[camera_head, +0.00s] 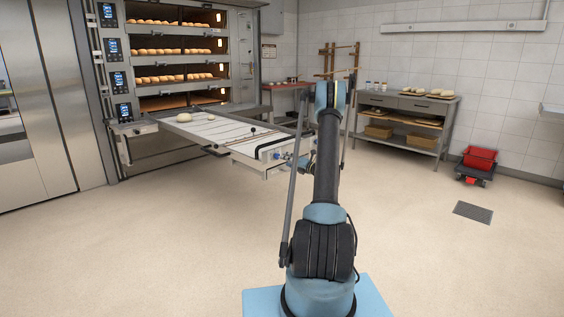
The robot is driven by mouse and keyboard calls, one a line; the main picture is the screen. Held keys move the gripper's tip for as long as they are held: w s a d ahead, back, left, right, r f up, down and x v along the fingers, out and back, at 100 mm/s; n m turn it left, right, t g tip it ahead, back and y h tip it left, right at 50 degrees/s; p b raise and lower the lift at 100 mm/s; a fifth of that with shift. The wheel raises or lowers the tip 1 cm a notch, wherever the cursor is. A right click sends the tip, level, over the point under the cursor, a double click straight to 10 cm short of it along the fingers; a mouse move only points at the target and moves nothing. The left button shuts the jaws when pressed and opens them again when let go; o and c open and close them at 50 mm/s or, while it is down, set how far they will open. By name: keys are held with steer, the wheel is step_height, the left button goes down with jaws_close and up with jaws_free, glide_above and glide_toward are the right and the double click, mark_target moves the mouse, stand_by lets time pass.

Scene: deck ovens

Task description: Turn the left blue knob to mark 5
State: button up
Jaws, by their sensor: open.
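A loader table (215,131) with a pale belt extends from the deck ovens. Its near end panel (268,163) faces my arm. A small dark blue spot (277,156) on that panel looks like a blue knob. It is too small to show a pointer or any marks, and I cannot tell whether it is the left one. My gripper (291,159) shows only as a small grey and blue shape just right of this spot. It is open, close to the panel, and partly hidden behind my arm. Contact with the knob cannot be made out.
Deck ovens (178,50) with several bread rows stand at the back left. Dough pieces and a thin dark stick lie on the belt. A shelf table (403,105) and a red bin (479,158) stand at the right. The floor around my base is clear.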

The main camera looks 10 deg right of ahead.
steer(key=shift+v, duration=2.65)
steer(key=shift+a, duration=0.1)
